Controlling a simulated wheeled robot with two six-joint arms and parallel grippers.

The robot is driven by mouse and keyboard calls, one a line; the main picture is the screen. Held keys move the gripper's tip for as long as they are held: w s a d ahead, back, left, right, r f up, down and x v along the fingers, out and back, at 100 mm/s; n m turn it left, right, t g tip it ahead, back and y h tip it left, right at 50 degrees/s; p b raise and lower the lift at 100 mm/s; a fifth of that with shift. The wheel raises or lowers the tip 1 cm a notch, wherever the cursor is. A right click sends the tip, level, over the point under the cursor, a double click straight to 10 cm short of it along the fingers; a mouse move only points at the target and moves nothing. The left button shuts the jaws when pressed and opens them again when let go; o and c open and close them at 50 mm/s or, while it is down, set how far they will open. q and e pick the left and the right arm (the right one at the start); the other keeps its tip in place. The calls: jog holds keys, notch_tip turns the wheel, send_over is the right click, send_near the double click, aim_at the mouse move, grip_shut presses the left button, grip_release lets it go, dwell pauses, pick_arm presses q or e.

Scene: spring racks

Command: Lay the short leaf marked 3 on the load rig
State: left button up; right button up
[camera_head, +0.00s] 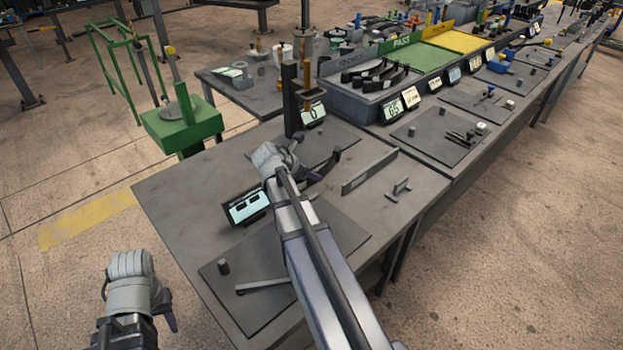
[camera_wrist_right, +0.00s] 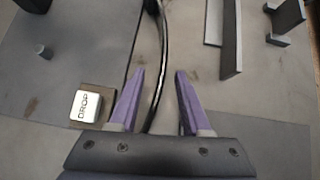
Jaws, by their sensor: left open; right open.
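A dark curved leaf (camera_head: 326,171) lies on the near bench; its number is not readable. In the right wrist view the leaf (camera_wrist_right: 159,55) runs between the two purple fingers of my right gripper (camera_wrist_right: 157,100), which is open and not closed on it. In the head view my right gripper (camera_head: 290,172) is low over the bench, partly hidden by its own hand. What looks like the load rig, a dark upright post (camera_head: 292,100) with a display reading 0 (camera_head: 313,112), stands behind it. My left gripper (camera_head: 168,308) is open and empty, off the bench's left side.
A framed screen (camera_head: 246,204) stands left of my right arm. Green and yellow trays (camera_head: 455,40) are further back.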

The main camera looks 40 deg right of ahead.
aim_at(316, 183)
jog(key=b+x, duration=0.1)
jog(key=x, duration=0.2)
jog(key=shift+d+f+b, duration=0.15)
jog(key=shift+b, duration=0.2)
jog(key=shift+s, duration=0.1)
grip_shut()
dwell(0.9)
